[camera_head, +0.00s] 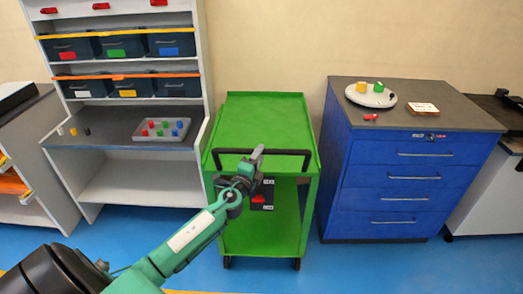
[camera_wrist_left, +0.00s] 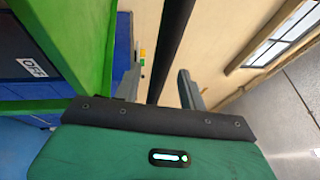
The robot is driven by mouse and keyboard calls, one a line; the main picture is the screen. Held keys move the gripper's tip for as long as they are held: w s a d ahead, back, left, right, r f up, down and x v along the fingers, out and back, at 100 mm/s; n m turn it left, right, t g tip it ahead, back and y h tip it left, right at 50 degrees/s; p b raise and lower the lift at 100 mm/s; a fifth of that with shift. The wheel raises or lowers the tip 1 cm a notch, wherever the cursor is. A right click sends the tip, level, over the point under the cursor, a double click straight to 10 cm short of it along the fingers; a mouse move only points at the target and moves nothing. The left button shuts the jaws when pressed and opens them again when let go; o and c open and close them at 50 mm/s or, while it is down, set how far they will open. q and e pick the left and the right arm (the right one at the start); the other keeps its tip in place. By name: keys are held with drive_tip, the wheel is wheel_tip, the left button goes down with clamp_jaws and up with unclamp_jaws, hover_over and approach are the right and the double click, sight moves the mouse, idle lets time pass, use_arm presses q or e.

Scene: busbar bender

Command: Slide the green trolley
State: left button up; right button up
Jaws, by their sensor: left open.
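The green trolley (camera_head: 262,120) stands upright against the wall between a shelf unit and a blue cabinet. Its black handle (camera_head: 225,152) runs across the front of its top and also shows in the left wrist view (camera_wrist_left: 170,45). My right gripper is in neither view.
The blue cabinet (camera_head: 390,190) is close on the trolley's right, with a round white tray (camera_head: 352,97) on top. The shelf unit (camera_head: 130,185) with bins is on its left. Blue floor (camera_head: 215,270) is open in front of the trolley.

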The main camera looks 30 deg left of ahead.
use_arm(q)
drive_tip(key=shift+x, duration=0.9)
drive_tip(key=shift+w, duration=0.3)
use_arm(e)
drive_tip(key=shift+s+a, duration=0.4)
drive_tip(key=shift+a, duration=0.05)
use_arm(q)
clamp_jaws()
drive_tip(key=shift+f, duration=0.1)
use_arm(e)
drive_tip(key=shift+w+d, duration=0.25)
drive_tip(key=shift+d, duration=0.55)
